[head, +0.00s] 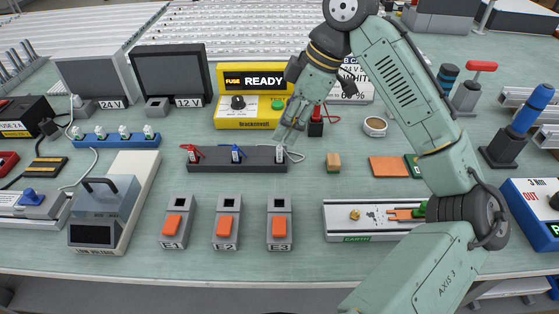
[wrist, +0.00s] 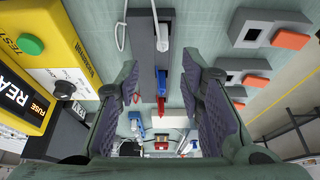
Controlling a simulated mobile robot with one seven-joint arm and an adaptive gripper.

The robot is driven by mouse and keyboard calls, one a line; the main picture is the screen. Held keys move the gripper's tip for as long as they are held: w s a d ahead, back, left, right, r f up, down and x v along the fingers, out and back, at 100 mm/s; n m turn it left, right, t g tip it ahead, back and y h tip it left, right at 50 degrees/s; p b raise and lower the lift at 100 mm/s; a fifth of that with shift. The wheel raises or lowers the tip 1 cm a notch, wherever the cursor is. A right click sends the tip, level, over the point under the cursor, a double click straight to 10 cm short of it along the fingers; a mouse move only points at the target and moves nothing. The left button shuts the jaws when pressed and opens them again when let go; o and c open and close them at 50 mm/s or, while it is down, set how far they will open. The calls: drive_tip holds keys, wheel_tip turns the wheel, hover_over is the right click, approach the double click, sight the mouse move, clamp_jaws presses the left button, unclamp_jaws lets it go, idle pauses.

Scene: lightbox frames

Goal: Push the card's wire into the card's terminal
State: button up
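The card (head: 357,78) stands at the back; the arm partly hides it, and "24 V" and "WHIT" can be read. Red (head: 194,153), blue (head: 236,153) and white (head: 281,154) wire ends stand upright in a dark rail (head: 258,163). My gripper (head: 288,134) is over the rail's right end, close to the white one. In the wrist view my gripper (wrist: 160,70) is open and nothing shows held; the white wire end (wrist: 162,38) lies just beyond the fingertips. Grey blocks stand beside the labels 24 V (head: 111,103) and 12 V (head: 188,102); whether these are the terminals I cannot tell.
A yellow fuse tester (head: 245,112) reading READY is behind the rail. Switches E1 (head: 174,225), E2 (head: 226,225) and E3 (head: 279,226) are in front. A small wooden block (head: 333,162) is to the right. A blue strip (head: 116,141) with white parts lies left.

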sight(280, 146)
drive_tip(key=b+x, duration=0.2)
drive_tip(key=x, duration=0.1)
drive_tip(key=d+b+x, duration=0.1)
drive_tip(key=b+x, duration=0.2)
drive_tip(key=shift+s+f, duration=0.15)
drive_tip(key=shift+a+f+b, duration=0.2)
drive_tip(key=shift+f+b, duration=0.15)
drive_tip(key=shift+b, duration=0.2)
drive_tip(key=shift+r, duration=0.1)
drive_tip(key=shift+c, duration=0.5)
clamp_jaws()
